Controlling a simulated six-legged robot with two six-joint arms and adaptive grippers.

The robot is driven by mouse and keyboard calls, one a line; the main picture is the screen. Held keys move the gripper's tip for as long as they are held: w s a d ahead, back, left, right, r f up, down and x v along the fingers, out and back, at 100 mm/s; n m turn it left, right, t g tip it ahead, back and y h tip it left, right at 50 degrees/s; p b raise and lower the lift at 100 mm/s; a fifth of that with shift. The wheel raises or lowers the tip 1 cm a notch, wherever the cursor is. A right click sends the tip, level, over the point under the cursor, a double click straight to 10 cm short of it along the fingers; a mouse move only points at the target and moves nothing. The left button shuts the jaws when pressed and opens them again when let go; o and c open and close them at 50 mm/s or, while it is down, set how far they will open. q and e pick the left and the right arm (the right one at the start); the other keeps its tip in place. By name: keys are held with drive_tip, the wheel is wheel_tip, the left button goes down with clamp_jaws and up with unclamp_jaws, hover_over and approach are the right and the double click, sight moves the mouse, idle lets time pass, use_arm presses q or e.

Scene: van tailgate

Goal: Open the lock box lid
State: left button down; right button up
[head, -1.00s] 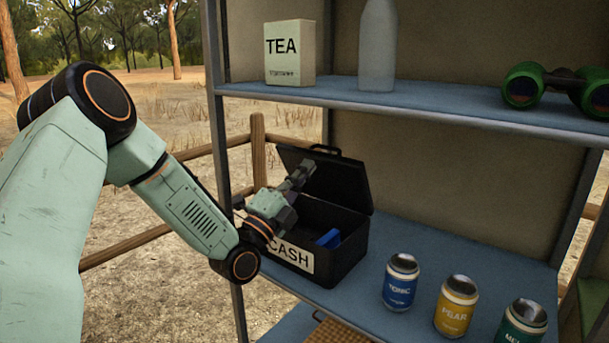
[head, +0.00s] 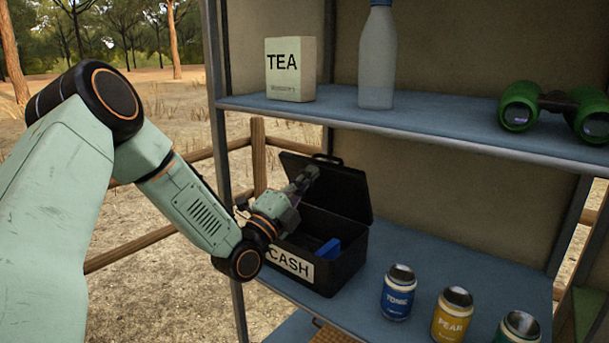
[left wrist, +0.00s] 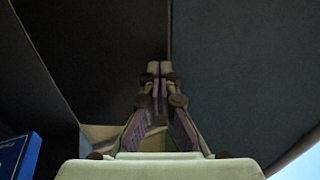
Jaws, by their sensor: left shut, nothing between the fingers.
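The black lock box (head: 342,270), marked CASH on its front label, stands on the blue lower shelf in the head view. Its lid (head: 342,188) is raised and leans back, with a handle at its top edge. A blue item (head: 328,248) lies inside; a blue thing also shows at the lower left of the left wrist view (left wrist: 18,156). My left gripper (head: 308,176) is in front of the raised lid, over the open box. Its fingers are together and empty in the left wrist view (left wrist: 159,70). Whether the fingertips touch the lid cannot be told. My right gripper is not in view.
Cans stand right of the box: a blue TONIC can (head: 398,293), a yellow PEAR can (head: 453,316) and a green can (head: 519,328). The upper shelf (head: 430,118) holds a TEA box (head: 290,68), a bottle (head: 377,60) and green binoculars (head: 555,106). A shelf post (head: 221,130) stands left.

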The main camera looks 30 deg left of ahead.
sight(327, 156)
use_arm(q)
drive_tip(key=shift+w+d+r+g+p, duration=0.1)
drive_tip(key=shift+w+r+g+p, duration=0.5)
drive_tip(key=shift+p, duration=1.1)
drive_tip(key=shift+w+d+r+g+p, duration=0.1)
drive_tip(key=shift+w+r+g+p, duration=0.25)
drive_tip(key=shift+w+g+p, duration=0.95)
drive_tip(key=shift+w+r+g+p, duration=0.1)
drive_tip(key=shift+w+r+p, duration=0.35)
drive_tip(key=shift+p, duration=1.7)
drive_tip(key=shift+w+g+p, duration=0.6)
drive_tip(key=shift+w+p, duration=0.15)
drive_tip(key=shift+w, duration=0.05)
drive_tip(key=shift+w+d, duration=0.15)
drive_tip(key=shift+w, duration=0.85)
drive_tip(key=shift+s, duration=0.1)
